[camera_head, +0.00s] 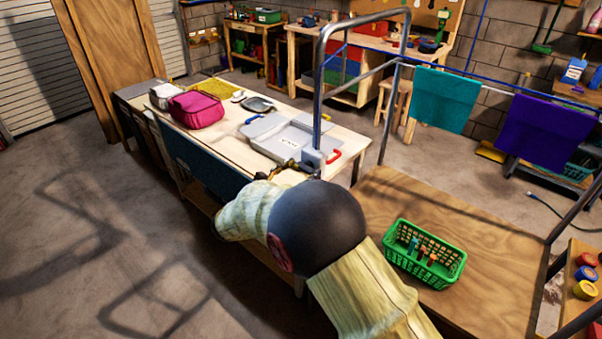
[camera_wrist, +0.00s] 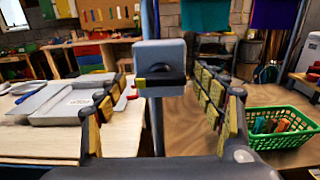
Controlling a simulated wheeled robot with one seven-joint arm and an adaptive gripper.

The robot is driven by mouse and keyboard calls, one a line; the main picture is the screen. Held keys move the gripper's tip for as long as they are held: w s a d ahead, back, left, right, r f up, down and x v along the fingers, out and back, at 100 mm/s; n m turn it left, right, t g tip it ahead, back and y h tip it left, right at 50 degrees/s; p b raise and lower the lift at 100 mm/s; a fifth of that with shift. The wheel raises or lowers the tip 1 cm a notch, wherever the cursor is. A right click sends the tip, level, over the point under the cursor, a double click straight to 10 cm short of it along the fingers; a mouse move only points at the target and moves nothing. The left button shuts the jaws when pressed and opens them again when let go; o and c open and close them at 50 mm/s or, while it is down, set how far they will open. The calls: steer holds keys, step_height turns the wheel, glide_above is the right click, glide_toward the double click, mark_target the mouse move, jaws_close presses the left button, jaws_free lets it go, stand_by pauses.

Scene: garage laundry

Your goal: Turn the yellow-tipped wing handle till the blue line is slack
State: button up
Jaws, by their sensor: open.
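The wing handle (camera_wrist: 163,83) is a dark bar with a yellow left tip, lying level across the front of a grey block (camera_wrist: 160,56) in the wrist view. The block also shows in the head view (camera_head: 313,158), fixed to a metal post; the handle is not clear there. The blue line (camera_head: 465,73) runs up the post, over the frame and off to the right, looking nearly straight. My gripper (camera_wrist: 162,78) is open, its yellow-padded fingers on either side of the block and handle, apart from both. It also shows in the head view (camera_head: 288,168).
A green basket (camera_head: 424,254) with colored pegs sits on the wooden cart top (camera_head: 480,236). A grey case (camera_head: 292,137) lies on the bench left of the post. The metal frame (camera_head: 320,60) rises close by.

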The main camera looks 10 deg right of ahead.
steer(key=c, duration=0.3)
steer(key=c, duration=0.8)
steer(key=shift+c, duration=0.3)
